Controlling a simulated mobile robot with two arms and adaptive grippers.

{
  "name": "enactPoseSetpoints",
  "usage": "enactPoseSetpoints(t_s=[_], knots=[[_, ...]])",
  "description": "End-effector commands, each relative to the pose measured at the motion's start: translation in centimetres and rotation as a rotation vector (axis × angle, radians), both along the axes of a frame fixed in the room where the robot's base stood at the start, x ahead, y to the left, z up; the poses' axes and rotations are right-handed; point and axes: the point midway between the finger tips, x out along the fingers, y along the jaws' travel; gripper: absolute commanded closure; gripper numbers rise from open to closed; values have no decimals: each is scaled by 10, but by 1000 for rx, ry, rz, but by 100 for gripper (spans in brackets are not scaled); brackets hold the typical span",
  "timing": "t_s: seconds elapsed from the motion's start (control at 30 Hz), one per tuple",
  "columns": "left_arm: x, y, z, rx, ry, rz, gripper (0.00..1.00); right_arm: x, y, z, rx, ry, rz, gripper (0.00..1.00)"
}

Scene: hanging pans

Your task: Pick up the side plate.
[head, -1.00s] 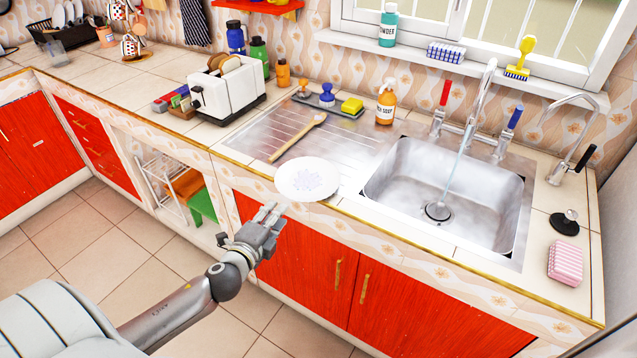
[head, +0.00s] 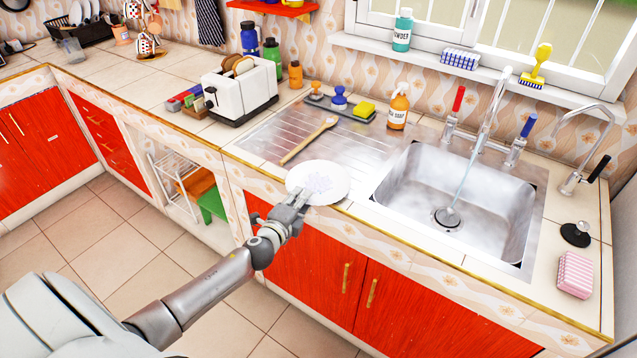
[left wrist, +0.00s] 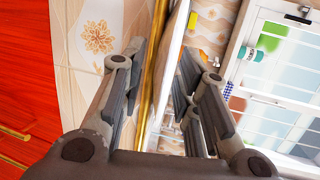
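The white side plate (head: 318,180) with a faint bluish pattern lies at the counter's front edge, left of the sink, its near rim reaching that edge. My left gripper (head: 297,199) is at the plate's near left rim, overlapping it in the head view. In the left wrist view the plate shows edge-on as a white strip (left wrist: 174,70) between the two spread fingers of my left gripper (left wrist: 158,85). The fingers look open, with a gap around the rim; contact cannot be told. My right gripper is in neither view.
The sink (head: 455,205) with running water is right of the plate. A toaster (head: 240,92) stands at the back left. Red cabinet doors (head: 345,285) are below the counter's edge.

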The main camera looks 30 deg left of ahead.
Motion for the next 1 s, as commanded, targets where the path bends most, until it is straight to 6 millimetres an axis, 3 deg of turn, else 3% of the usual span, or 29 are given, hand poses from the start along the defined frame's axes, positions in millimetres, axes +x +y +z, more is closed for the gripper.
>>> enactPoseSetpoints(t_s=[0.33, 0.6, 1.0], knots=[[5, 0, -2, 1, 1, -1, 71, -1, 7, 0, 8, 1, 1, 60], [5, 0, -2, 1, 1, -1, 100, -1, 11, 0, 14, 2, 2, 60], [6, 1, 0, 1, -1, -1, 100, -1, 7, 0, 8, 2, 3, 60]])
